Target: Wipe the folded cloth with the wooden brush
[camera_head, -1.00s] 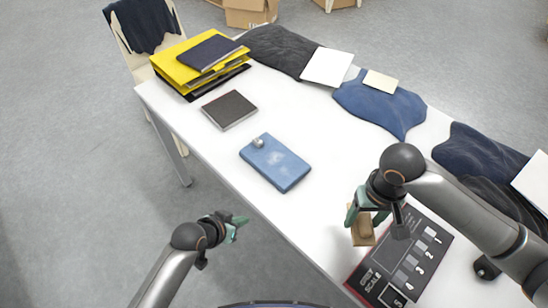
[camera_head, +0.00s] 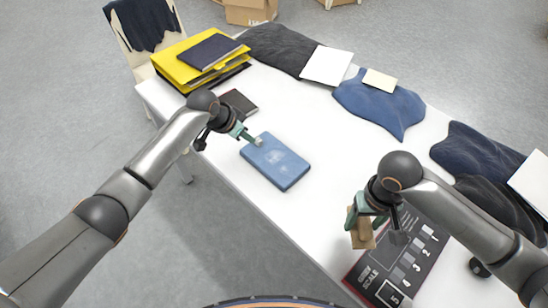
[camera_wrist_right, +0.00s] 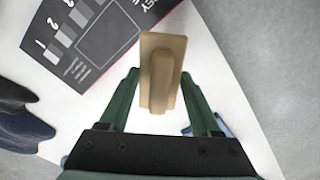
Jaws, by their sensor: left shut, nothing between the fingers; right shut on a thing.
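The folded blue cloth (camera_head: 282,168) lies on the white table, with pale, whitish marks on its top. A small light-grey piece (camera_head: 259,142) sits at its far left corner. My left gripper (camera_head: 250,138) is shut and empty, its tips at that corner beside the grey piece; whether they touch it I cannot tell. My right gripper (camera_head: 362,215) is shut on the wooden brush (camera_head: 362,236), near the table's front edge and to the right of the cloth. The brush also shows between the fingers in the right wrist view (camera_wrist_right: 161,70).
A dark grey-scale chart (camera_head: 400,262) lies beside the brush. A dark book (camera_head: 242,101) and yellow folders (camera_head: 178,68) are at the far left. Dark and blue garments (camera_head: 380,101) line the far side. The white table between cloth and garments is clear.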

